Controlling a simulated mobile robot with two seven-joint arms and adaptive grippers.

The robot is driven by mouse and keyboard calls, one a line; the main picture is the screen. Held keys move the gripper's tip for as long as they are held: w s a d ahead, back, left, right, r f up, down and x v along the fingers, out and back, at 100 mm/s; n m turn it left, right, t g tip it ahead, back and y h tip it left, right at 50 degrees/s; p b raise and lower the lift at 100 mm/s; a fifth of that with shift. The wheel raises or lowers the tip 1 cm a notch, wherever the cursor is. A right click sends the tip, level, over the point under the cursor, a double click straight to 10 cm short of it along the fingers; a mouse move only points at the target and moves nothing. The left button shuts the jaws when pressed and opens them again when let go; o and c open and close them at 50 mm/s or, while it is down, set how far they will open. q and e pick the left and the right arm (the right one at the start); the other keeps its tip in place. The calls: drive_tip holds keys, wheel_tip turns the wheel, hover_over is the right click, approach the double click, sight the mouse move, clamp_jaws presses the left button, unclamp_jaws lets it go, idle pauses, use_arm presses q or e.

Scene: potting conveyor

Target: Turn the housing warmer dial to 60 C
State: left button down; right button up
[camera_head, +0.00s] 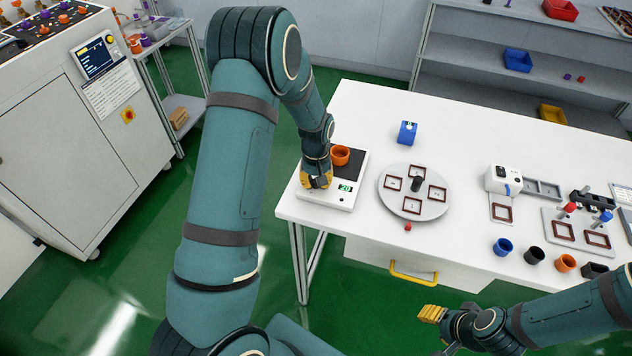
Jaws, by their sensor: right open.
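The housing warmer is probably the white device (349,205) with a dark top plate (351,161) at the table's left end. An orange cup-shaped housing (340,155) stands on its plate. Its small green display (345,188) appears to read 20. I cannot make out the dial; my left gripper covers the left part of the device's front. My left gripper (317,181), with yellow fingertips, points down at that part. Whether it touches anything or is open is unclear. My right gripper (431,314) is open and empty, in front of the table at lower right.
A round grey turntable (412,210) with several brown square frames stands right of the device. A blue block (407,133) is behind it, and a small red piece (408,227) in front. Several cups, including a blue one (502,246), line the right front. A yellow drawer handle (413,274) juts out below.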

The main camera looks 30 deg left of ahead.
use_arm(q)
drive_tip(key=m+b, duration=0.1)
drive_tip(key=m, duration=0.4)
drive_tip(key=shift+m, duration=0.3)
drive_tip(key=m, duration=1)
drive_tip(key=shift+m, duration=0.4)
drive_tip(key=m+p, duration=0.1)
drive_tip(key=m, duration=0.4)
drive_tip(key=c, duration=0.8)
unclamp_jaws()
